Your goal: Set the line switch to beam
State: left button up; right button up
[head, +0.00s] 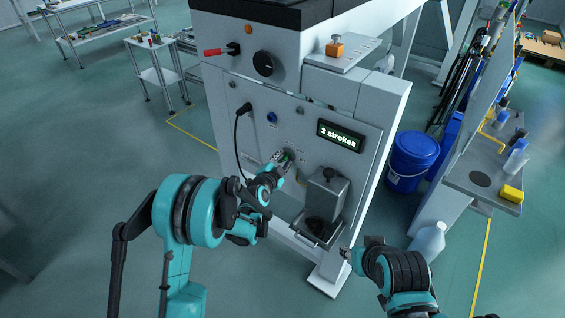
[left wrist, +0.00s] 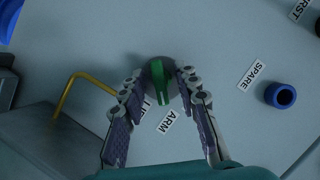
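The line switch is a green handle (left wrist: 160,80) on a round grey base in the left wrist view. A partly hidden label (left wrist: 150,112) starting with "LI" and an "ARM" label (left wrist: 167,121) lie just below it. No "beam" label is readable. My left gripper (left wrist: 160,88) has its fingers apart, one on each side of the switch; whether they touch it I cannot tell. In the head view my left gripper (head: 284,160) is at the panel front, with a bit of green at its tips. My right gripper (head: 345,253) is low, away from the panel, its fingers too small to read.
The panel carries a "2 strokes" display (head: 340,136), a black plug with cable (head: 244,109), a black knob (head: 265,64) and a blue fitting (left wrist: 281,95) by "SPARE". A grey box (head: 326,192) juts out right of my left gripper. A blue bucket (head: 412,158) stands right.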

pick_arm(q)
jog(key=shift+w, duration=0.1)
grip_shut()
dwell(0.3)
jog(key=n+g+h, duration=0.1)
jog(key=n, duration=0.1)
jog(key=shift+n, duration=0.4)
jog(key=n+g+h, duration=0.1)
jog(key=n+g, duration=0.1)
jog(key=n, duration=0.1)
jog(key=shift+h, duration=0.3)
jog(key=shift+n, duration=0.3)
grip_release()
